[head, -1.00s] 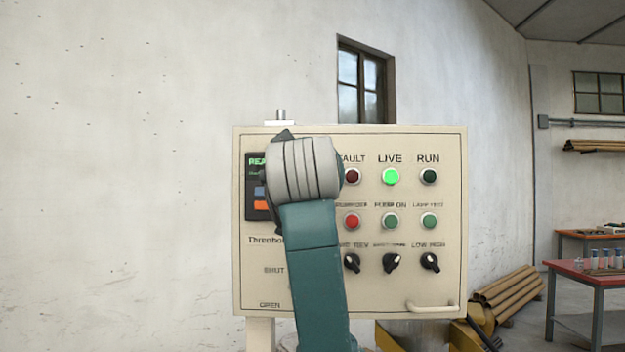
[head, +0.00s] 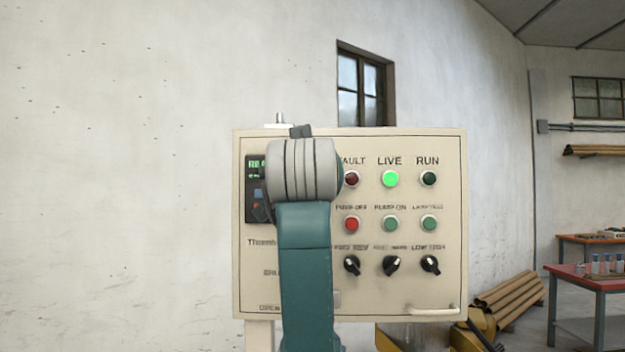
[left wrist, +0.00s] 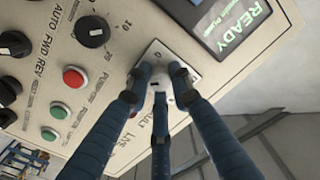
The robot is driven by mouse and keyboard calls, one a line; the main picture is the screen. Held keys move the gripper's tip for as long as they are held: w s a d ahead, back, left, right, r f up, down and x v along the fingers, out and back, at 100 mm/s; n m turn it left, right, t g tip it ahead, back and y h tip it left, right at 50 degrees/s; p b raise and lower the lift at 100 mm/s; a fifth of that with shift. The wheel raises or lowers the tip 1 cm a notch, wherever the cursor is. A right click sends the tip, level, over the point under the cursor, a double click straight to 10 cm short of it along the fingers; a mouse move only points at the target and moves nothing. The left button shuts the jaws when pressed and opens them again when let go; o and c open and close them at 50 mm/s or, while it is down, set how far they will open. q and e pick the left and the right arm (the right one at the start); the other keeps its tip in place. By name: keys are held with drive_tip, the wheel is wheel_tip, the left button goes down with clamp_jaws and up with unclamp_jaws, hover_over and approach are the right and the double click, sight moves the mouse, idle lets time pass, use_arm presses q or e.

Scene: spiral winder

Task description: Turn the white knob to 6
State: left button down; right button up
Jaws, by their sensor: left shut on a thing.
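The cream control panel (head: 400,290) stands ahead, with my left arm across its left part. The arm hides the white knob and my left gripper's fingers in the head view. In the left wrist view, my left gripper (left wrist: 159,80) has its dark blue fingers closed around the white knob (left wrist: 160,88), in front of a pale square plate (left wrist: 166,57). The fingers cover most of the knob, so the number it points to cannot be read. My right gripper is in neither view.
A larger black knob (left wrist: 93,31) with scale numbers sits beside the plate in the wrist view. A READY display (left wrist: 240,20) is near. Lamps, push buttons (head: 352,223) and small black selectors (head: 391,265) fill the panel's right side. A handle (head: 432,308) juts out below.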

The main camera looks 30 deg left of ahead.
use_arm(q)
drive_tip(key=shift+w+f, duration=0.1)
drive_tip(key=shift+f, duration=0.2)
drive_tip(key=c, duration=1.5)
unclamp_jaws()
drive_tip(key=shift+c, duration=0.2)
drive_tip(key=shift+w+a, duration=0.1)
drive_tip(key=shift+r, duration=0.1)
drive_tip(key=v, duration=1.2)
